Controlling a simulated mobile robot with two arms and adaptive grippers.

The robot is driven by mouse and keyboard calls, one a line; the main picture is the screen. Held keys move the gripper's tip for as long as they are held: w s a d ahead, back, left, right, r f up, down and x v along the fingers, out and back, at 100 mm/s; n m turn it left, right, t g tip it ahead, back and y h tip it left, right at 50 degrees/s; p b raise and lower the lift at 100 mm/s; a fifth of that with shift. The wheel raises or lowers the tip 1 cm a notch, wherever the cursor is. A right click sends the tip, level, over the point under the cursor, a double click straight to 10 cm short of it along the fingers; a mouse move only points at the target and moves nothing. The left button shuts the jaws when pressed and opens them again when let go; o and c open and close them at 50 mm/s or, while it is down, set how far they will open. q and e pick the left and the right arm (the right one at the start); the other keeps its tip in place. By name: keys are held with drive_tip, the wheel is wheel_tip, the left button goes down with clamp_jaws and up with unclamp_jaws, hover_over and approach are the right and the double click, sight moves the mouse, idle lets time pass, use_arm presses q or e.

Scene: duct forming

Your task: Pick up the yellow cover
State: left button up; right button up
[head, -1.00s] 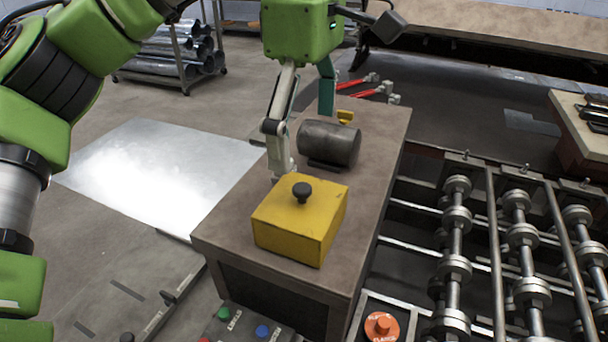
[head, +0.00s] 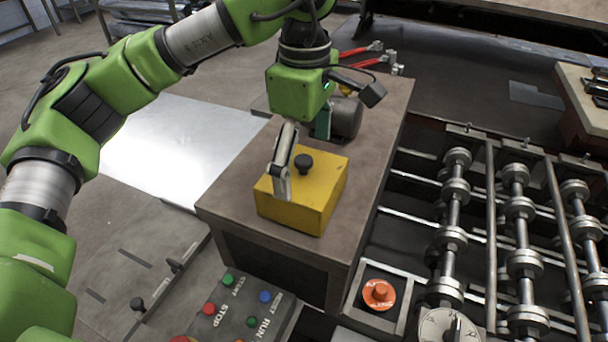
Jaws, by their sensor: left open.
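The yellow cover (head: 318,200) is a box with a black knob (head: 303,163) on top. It sits on the front part of the brown bench top (head: 243,203). My left gripper (head: 288,182) is open, and its near finger hangs in front of the cover's left side, beside the knob. The other finger is partly hidden behind the gripper body. I cannot tell whether the fingers touch the cover. My right gripper does not show.
A dark metal cylinder (head: 346,118) lies behind the cover, partly hidden by my gripper. Red-handled tools (head: 362,56) lie at the bench's back. A roller machine (head: 455,235) stands to the right. A button panel (head: 240,310) and an orange button (head: 378,293) are in front.

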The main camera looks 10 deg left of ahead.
use_arm(q)
drive_tip(key=shift+w+a+f+p, duration=0.1)
drive_tip(key=shift+w+f+p, duration=0.05)
drive_tip(key=shift+f, duration=0.6)
drive_tip(key=shift+w+a+f+p, duration=0.1)
drive_tip(key=shift+f+p, duration=0.05)
drive_tip(key=shift+f, duration=0.55)
drive_tip(key=shift+s+d, duration=0.1)
drive_tip(key=c, duration=1)
drive_tip(key=shift+c, duration=0.8)
drive_tip(key=shift+r, duration=0.1)
